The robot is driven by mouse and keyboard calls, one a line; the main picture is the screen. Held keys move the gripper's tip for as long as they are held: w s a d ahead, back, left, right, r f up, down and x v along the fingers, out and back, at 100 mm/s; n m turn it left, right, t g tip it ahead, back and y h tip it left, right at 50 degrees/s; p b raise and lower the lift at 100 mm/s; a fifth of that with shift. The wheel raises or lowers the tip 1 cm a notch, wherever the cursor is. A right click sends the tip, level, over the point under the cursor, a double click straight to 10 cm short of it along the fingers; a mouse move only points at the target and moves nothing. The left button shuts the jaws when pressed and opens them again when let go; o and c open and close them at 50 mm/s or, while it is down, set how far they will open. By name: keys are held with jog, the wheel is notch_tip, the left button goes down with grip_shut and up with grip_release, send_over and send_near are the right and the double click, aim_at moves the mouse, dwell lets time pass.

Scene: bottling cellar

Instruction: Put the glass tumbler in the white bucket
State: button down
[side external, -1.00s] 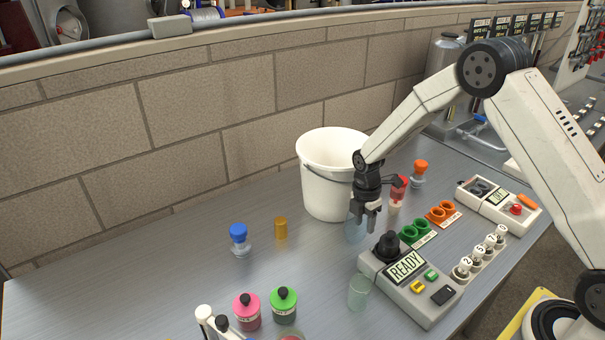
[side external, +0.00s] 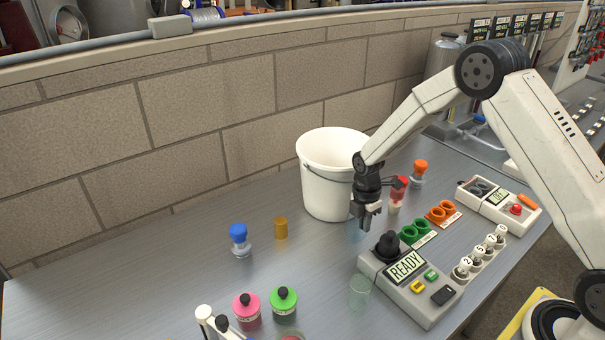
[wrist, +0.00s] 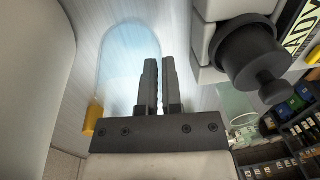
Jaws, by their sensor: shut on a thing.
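A faint blue-tinted glass tumbler (side external: 355,234) stands on the bench in front of the white bucket (side external: 323,190). It shows as a pale blue see-through shape in the wrist view (wrist: 128,48). My gripper (side external: 366,224) points down at it, with its fingers (wrist: 155,68) nearly together on its thin wall; the exact contact is hard to see. The bucket's opening is up and to the left of my gripper, and its pale side fills the left of the wrist view (wrist: 30,75). A second, green-tinted clear glass (side external: 359,292) stands nearer the camera.
The READY control box (side external: 410,290) with a black knob stands just right of my gripper. A red-topped bottle (side external: 398,190) and orange-topped bottle (side external: 420,172) are behind. A blue-topped bottle (side external: 239,240) and amber cylinder (side external: 281,228) stand left. The bench's left side is mostly clear.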

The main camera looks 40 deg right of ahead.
jog(key=shift+r, duration=0.15)
jog(key=shift+r, duration=4.85)
jog(key=shift+r, duration=0.1)
